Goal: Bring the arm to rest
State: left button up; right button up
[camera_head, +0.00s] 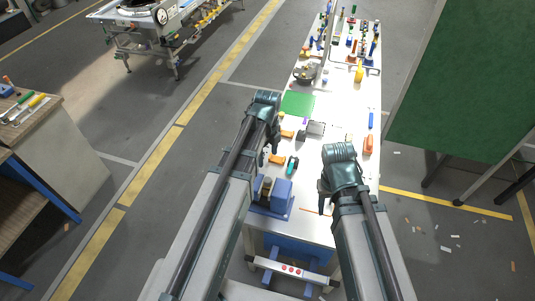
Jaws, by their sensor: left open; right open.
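My two arms reach forward from the bottom of the head view over a long white workbench (317,166). My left gripper (267,160) hangs down from its bent wrist over the bench's left edge. It is open, with nothing seen between its fingers. My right gripper (323,208) hangs down over the near part of the bench and is open. Its fingertips are small and dark in this view, and no object shows in it. Whether either gripper touches the bench cannot be told.
A blue vise-like block (275,199) stands beside my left arm. A green mat (298,104), an orange item (368,144) and several tools lie farther up the bench. A green panel (465,85) stands right. A wooden bench (40,118) stands left; floor between is mostly clear.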

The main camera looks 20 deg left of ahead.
dwell(0.3)
pick_arm(q)
jog(key=s+d+f+n+b, duration=0.5)
jog(key=s+f+n+b, duration=0.2)
jog(key=f+n+b, duration=0.2)
jog(key=s+d+f+n+y+b, duration=0.1)
jog(key=s+d+f+n+b, duration=0.4)
jog(key=s+f+n+b, duration=0.2)
notch_tip(320, 180, down, 2)
jog(key=n+b, duration=0.2)
jog(key=n, duration=0.1)
jog(key=shift+s+d, duration=0.25)
jog(key=shift+a, duration=0.1)
